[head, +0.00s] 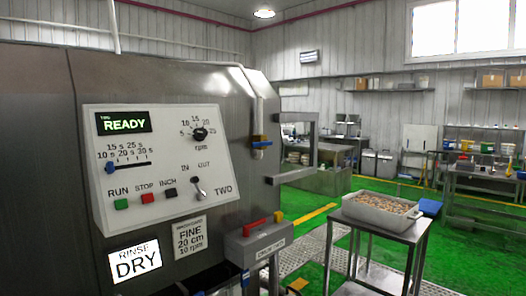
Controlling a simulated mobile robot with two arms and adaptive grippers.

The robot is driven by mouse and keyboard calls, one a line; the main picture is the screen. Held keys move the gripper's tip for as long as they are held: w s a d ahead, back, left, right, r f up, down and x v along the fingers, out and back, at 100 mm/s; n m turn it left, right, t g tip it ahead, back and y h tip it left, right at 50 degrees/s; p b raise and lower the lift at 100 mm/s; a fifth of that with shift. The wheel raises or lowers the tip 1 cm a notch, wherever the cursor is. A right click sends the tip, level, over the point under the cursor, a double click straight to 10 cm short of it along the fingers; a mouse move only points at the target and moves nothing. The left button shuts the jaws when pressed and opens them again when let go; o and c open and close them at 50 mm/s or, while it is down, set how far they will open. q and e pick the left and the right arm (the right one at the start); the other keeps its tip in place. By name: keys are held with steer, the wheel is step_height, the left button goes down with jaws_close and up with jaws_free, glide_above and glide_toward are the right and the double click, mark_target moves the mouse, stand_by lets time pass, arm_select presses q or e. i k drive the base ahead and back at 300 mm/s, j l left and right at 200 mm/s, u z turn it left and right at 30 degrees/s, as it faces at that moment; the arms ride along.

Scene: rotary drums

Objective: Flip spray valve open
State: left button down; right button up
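A pale vertical pipe (259,112) runs down the right side of the steel drum machine (170,80). A small valve with a blue lever (262,144) sits on this pipe, with a yellowish part just under the lever. The lever appears to lie crosswise to the pipe. No label on it can be read, so I cannot be sure it is the spray valve. Neither of my grippers shows in the head view.
A control panel (150,208) with READY display, knob, slider, buttons and toggle faces me. Below it are a lit RINSE/DRY sign (134,259) and a grey box (240,248) with a red handle. A grey frame (311,150) juts out right. A tray (413,213) stands on a steel table.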

mark_target(265, 142)
steer(key=i+l, duration=0.1)
steer(key=l, duration=0.3)
steer(key=i+l, duration=0.1)
steer(key=l, duration=0.35)
steer(key=i+l, duration=0.1)
steer(key=l, duration=0.3)
steer(key=i+l, duration=0.1)
steer(key=l, duration=0.35)
steer(key=i+l, duration=0.1)
steer(key=i, duration=0.45)
steer(key=i+l+z, duration=0.15)
steer(key=i, duration=0.35)
steer(key=i+j, duration=0.3)
steer(key=i, duration=0.1)
